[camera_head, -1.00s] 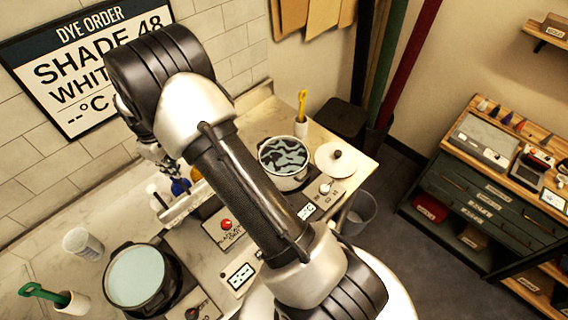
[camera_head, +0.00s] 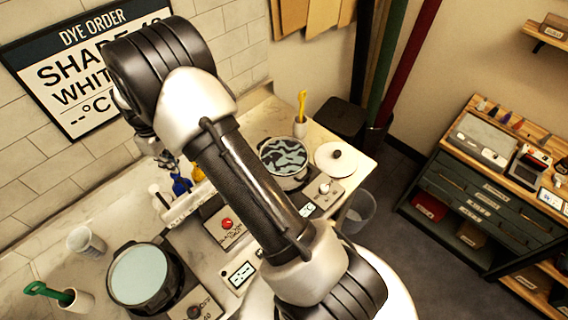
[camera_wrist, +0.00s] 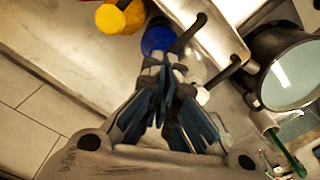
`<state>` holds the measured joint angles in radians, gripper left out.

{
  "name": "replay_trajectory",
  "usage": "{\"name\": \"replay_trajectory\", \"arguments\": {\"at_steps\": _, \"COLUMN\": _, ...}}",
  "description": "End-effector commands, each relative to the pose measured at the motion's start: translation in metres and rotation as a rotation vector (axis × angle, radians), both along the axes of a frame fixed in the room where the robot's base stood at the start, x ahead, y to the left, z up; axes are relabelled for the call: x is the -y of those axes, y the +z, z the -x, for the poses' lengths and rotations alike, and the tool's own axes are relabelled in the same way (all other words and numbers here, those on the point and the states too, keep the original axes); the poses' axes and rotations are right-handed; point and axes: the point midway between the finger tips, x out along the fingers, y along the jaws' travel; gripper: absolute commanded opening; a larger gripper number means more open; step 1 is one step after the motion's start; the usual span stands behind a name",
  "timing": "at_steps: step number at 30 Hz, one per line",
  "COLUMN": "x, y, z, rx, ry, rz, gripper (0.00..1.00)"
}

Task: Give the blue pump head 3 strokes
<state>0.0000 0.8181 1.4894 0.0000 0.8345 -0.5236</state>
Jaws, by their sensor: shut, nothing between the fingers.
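The blue pump bottle (camera_head: 181,186) stands on the back of the worktop, between a white bottle and a yellow one. In the wrist view its blue top (camera_wrist: 156,38) shows just beyond my fingertips. My gripper (camera_wrist: 165,68) is shut and empty. In the head view my gripper (camera_head: 168,162) is above the blue bottle, partly behind my own arm. The fingers appear close to the blue pump head, but I cannot tell whether they touch it.
A yellow bottle (camera_wrist: 120,17) stands beside the blue one, and a pale bottle (camera_head: 157,194) on its other side. A dark pot (camera_head: 140,277) and a patterned pot (camera_head: 284,158) stand on the worktop. A cup (camera_head: 87,242) is at the left.

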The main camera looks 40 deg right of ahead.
Motion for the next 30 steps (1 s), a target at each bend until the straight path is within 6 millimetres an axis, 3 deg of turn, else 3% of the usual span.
{"name": "replay_trajectory", "arguments": {"at_steps": 30, "x": 0.0, "y": -0.031, "z": 0.0, "rx": 0.0, "ry": 0.0, "rz": 0.0, "gripper": 0.0}}
